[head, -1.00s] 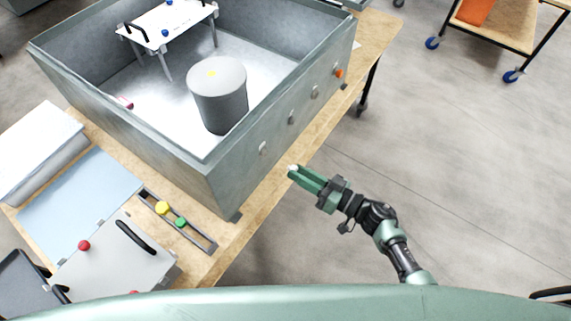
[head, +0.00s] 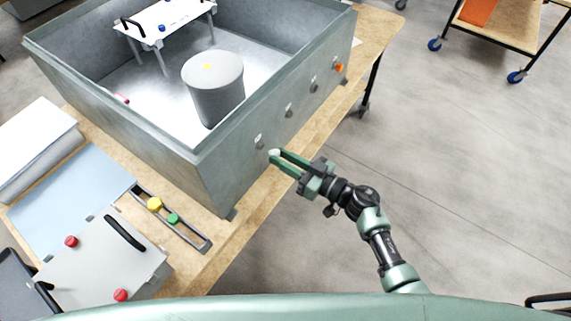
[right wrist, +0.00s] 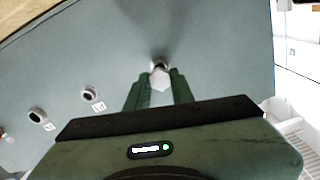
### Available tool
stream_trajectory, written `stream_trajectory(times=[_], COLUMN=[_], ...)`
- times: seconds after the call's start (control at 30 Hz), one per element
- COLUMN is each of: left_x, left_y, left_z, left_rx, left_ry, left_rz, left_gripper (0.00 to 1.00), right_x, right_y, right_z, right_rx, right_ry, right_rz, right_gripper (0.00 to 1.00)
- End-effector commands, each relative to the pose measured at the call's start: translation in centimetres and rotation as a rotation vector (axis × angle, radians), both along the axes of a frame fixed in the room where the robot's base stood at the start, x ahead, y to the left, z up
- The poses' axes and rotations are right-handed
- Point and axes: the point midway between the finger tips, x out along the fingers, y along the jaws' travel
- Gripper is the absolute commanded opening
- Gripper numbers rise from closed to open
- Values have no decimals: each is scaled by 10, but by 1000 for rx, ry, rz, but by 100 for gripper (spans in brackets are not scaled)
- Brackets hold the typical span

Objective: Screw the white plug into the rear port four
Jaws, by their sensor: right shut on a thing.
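The white plug (head: 274,153) sits at the fingertips of my right gripper (head: 278,159), which is shut on it. In the right wrist view the plug (right wrist: 160,79) shows between the two green fingers. A round port (right wrist: 159,61) lies just beyond it in the grey wall. In the head view this is the port (head: 258,142) closest to the near corner of the case. The plug is a short distance off the wall there. I cannot tell how exactly it lines up. My left gripper is out of view.
Further ports (head: 289,110) run along the same wall of the case (head: 225,172), the far one with an orange plug (head: 339,68). Inside stands a grey cylinder (head: 213,92). Yellow (head: 155,204) and green (head: 173,218) plugs lie in a rack.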

Motion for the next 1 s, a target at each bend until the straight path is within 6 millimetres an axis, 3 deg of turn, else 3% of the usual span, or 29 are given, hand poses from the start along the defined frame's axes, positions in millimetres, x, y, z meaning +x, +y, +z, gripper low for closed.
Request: stream_trajectory(times=[0.03, 0.3, 1.0], left_x=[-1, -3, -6], left_y=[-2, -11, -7], left_z=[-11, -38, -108], left_rx=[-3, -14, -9], left_ry=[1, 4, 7], left_rz=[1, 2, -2], left_gripper=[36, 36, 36], right_x=[0, 1, 4], right_y=[1, 2, 5], right_z=[-5, -4, -4], right_rx=[-19, -120, -345], right_ry=[-29, -170, -480], right_rz=[0, 0, 0], right_gripper=[0, 0, 0])
